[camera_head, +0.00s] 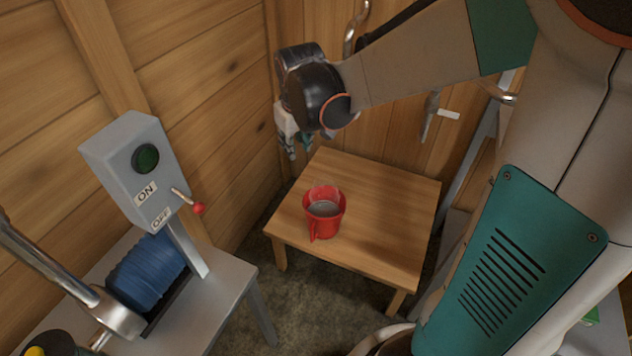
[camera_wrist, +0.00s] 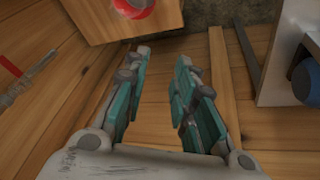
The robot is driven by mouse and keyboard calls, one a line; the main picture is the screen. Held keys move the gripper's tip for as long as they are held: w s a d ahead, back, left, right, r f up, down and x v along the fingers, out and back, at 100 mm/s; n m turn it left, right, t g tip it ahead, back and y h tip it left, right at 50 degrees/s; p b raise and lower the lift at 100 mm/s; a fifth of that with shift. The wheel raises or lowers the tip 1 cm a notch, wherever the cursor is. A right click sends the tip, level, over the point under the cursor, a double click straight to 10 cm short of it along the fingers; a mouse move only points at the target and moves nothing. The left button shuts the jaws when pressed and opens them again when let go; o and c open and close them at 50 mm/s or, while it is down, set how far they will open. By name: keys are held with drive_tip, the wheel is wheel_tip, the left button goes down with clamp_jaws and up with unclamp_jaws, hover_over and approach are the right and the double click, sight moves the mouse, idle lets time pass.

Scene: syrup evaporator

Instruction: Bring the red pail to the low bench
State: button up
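The red pail (camera_head: 324,212) stands upright on the low wooden bench (camera_head: 390,190) in the head view, with its handle hanging down the front side. Something greyish shows inside it. In the wrist view part of the red pail (camera_wrist: 134,6) shows at the top edge, on the bench (camera_wrist: 162,27). My gripper (camera_head: 290,150) is beyond the bench's back left corner, near the wooden wall, above and apart from the pail. In the wrist view my gripper (camera_wrist: 160,75) has its two teal fingers spread with nothing between them. It is open and empty.
A grey control box (camera_head: 135,170) with ON and OFF labels and a red-tipped lever stands at left. Below it is a grey table (camera_head: 225,290) with a blue roll (camera_head: 150,272). Wooden walls close in behind. Hooks hang on the back wall.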

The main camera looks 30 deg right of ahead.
drive_tip(key=s+a+r+m+t, duration=0.1)
drive_tip(key=s+a+r, duration=0.1)
drive_tip(key=s, duration=0.7)
drive_tip(key=s+a+r+t, duration=0.2)
drive_tip(key=s+r, duration=0.2)
drive_tip(key=s, duration=0.6)
drive_tip(key=shift+s+a+r+m+y, duration=0.3)
drive_tip(key=shift+a+r+m+y, duration=0.05)
drive_tip(key=shift+r+m+y, duration=0.05)
